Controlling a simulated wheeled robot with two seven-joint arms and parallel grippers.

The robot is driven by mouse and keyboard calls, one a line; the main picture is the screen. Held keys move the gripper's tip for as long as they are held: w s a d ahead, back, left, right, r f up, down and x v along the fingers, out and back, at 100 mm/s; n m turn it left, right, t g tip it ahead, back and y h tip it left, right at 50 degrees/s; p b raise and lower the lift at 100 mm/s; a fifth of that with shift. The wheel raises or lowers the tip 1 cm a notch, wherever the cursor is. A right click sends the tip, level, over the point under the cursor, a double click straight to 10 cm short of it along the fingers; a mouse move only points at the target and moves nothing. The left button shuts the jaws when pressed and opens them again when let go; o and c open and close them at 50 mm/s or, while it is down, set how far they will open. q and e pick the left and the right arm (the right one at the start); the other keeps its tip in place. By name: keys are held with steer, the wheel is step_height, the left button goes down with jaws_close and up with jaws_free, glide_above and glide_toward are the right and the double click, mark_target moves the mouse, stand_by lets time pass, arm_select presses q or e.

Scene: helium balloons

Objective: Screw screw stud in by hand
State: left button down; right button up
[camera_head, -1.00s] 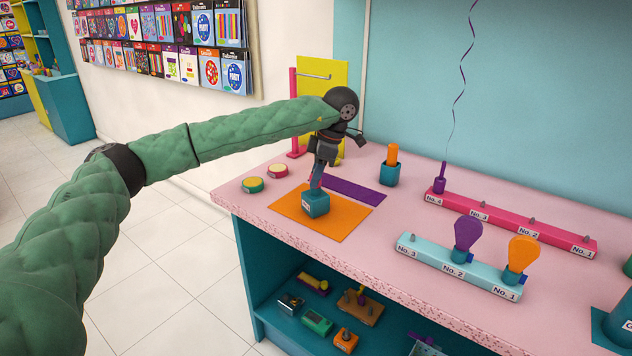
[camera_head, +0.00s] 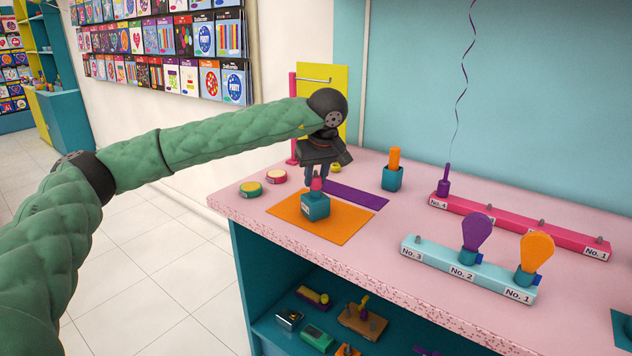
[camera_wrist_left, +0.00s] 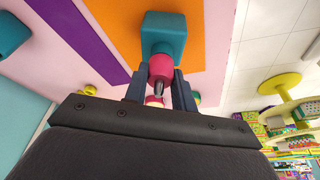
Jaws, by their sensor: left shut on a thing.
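The screw stud (camera_head: 316,184) has a pink, rounded body. In the left wrist view the pink stud (camera_wrist_left: 161,67) shows a bare metal screw end pointing toward my palm. Its other end meets the teal block (camera_head: 316,208), which stands on the orange mat (camera_head: 348,223); how deep it sits is hidden. My left gripper (camera_head: 316,180) points down from above, its two dark fingers shut on the stud's sides. The teal block also shows in the left wrist view (camera_wrist_left: 163,32), just beyond the fingertips (camera_wrist_left: 159,80). My right gripper is not in view.
A purple strip (camera_head: 352,194) lies behind the mat. A teal holder (camera_head: 392,178) with an orange peg stands to the right. Two round tins (camera_head: 250,189) are to the left. A light-blue rack (camera_head: 430,263) and a pink rack (camera_head: 510,228) stand further right.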

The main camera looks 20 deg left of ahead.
arm_select(q)
steer(key=shift+f+m, duration=0.15)
steer(key=shift+m, duration=0.55)
steer(key=shift+m+h+b, duration=0.3)
steer(key=shift+m, duration=0.4)
steer(key=shift+m+t, duration=0.3)
steer(key=shift+m, duration=0.6)
steer(key=c, duration=1.1)
jaws_free()
steer(key=shift+o, duration=0.5)
steer(key=o, duration=1)
